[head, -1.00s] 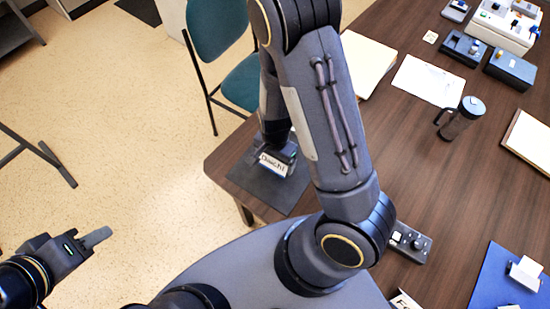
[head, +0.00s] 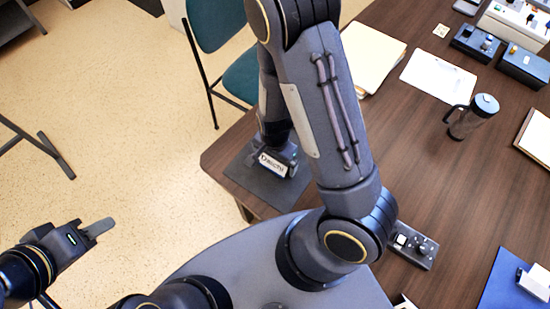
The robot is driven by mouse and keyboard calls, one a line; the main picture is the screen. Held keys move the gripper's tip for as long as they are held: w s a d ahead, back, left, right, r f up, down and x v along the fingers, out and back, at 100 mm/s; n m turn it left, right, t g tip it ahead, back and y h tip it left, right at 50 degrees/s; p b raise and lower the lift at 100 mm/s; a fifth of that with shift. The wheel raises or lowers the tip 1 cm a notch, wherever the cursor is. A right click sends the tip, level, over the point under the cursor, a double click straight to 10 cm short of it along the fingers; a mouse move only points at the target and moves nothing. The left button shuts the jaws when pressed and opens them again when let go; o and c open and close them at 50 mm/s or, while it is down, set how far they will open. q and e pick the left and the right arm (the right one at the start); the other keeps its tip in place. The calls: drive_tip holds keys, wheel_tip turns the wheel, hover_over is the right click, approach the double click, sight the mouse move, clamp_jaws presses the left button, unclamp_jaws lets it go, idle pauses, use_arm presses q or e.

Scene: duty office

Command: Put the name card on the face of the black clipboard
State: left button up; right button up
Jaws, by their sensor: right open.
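The name card (head: 272,165) is white with dark lettering and a blue lower edge. It is at the black clipboard (head: 266,190), a dark flat board on the near left corner of the table. My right gripper (head: 284,163) is open, low over the clipboard and right at the card. Its fingers are partly hidden, and I cannot tell whether they touch the card. The card seems to rest on the board's face. My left gripper (head: 98,229) is empty over the floor at the left, seen side-on, so its opening does not show.
My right arm hides the table's middle left. A teal chair (head: 218,32) stands beyond the left edge.

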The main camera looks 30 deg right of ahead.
wheel_tip(320, 180, up, 12)
drive_tip(key=p, duration=0.3)
drive_tip(key=shift+f, duration=0.15)
drive_tip(key=s+d+r+n+t+y, duration=0.1)
drive_tip(key=s+r+n+t+y, duration=0.1)
drive_tip(key=s+r+n, duration=0.3)
drive_tip(key=s+r+n+t+y, duration=0.1)
drive_tip(key=s+r+n+t, duration=0.2)
drive_tip(key=r, duration=1)
drive_tip(key=s+n, duration=0.2)
drive_tip(key=shift+s+d+n+t+y, duration=0.2)
drive_tip(key=shift+d+n+t+y, duration=0.1)
drive_tip(key=shift+d+n+y, duration=0.1)
drive_tip(key=shift+r, duration=0.1)
